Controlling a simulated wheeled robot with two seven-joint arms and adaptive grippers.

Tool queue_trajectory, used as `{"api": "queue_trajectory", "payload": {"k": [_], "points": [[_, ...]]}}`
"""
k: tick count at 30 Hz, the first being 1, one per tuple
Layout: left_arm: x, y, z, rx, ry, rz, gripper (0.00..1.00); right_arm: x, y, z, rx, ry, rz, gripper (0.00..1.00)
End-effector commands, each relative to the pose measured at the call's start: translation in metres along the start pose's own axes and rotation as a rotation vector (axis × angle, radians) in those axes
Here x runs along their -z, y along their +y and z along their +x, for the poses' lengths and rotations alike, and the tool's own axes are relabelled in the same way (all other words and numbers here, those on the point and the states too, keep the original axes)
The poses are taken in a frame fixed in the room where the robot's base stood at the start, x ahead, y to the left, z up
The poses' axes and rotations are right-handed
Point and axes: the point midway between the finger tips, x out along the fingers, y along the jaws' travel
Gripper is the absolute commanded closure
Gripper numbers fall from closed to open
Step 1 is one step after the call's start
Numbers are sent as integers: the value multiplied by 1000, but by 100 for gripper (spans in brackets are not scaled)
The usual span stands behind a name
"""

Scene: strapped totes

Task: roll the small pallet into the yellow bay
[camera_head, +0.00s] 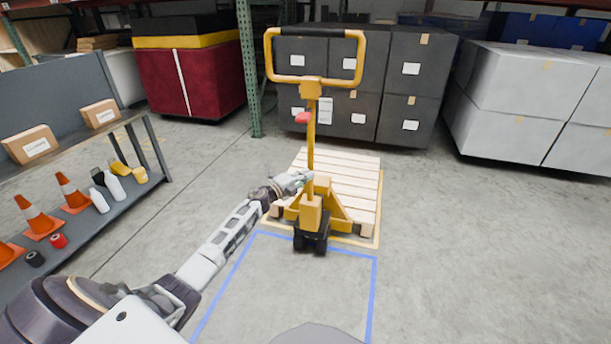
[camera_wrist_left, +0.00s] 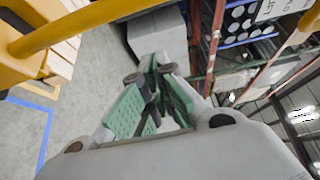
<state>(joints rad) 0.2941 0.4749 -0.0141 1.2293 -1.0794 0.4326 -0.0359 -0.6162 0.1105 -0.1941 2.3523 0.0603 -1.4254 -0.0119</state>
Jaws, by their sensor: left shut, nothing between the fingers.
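The small wooden pallet (camera_head: 350,165) lies on the floor inside the yellow outline of the bay (camera_head: 378,225). A yellow pallet jack (camera_head: 311,207) stands at its near side, its forks at the pallet and its near wheels just across the blue line. Its tall handle loop (camera_head: 270,55) rises upright. My left gripper (camera_head: 306,177) is shut and empty beside the jack's shaft; I cannot tell whether they touch. In the left wrist view the green-padded fingers (camera_wrist_left: 155,72) are together, with a yellow jack bar (camera_wrist_left: 75,27) at upper left. My right gripper is out of view.
A blue floor outline (camera_head: 374,290) lies in front, empty. A shelf table (camera_head: 75,215) with cones, bottles and boxes stands left. Dark cases (camera_head: 410,75) stand behind the pallet, grey totes (camera_head: 530,100) at right. A green rack post (camera_head: 248,70) stands back left. The right floor is clear.

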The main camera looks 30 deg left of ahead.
Motion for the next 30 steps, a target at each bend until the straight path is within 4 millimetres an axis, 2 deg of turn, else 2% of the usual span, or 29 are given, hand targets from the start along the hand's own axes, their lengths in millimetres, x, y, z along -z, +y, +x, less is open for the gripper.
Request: {"api": "queue_trajectory", "payload": {"k": [16,30], "points": [[0,0,-20,0,0,-1,100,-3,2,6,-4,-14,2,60],[0,0,-56,-1,0,1,100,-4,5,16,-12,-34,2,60]]}}
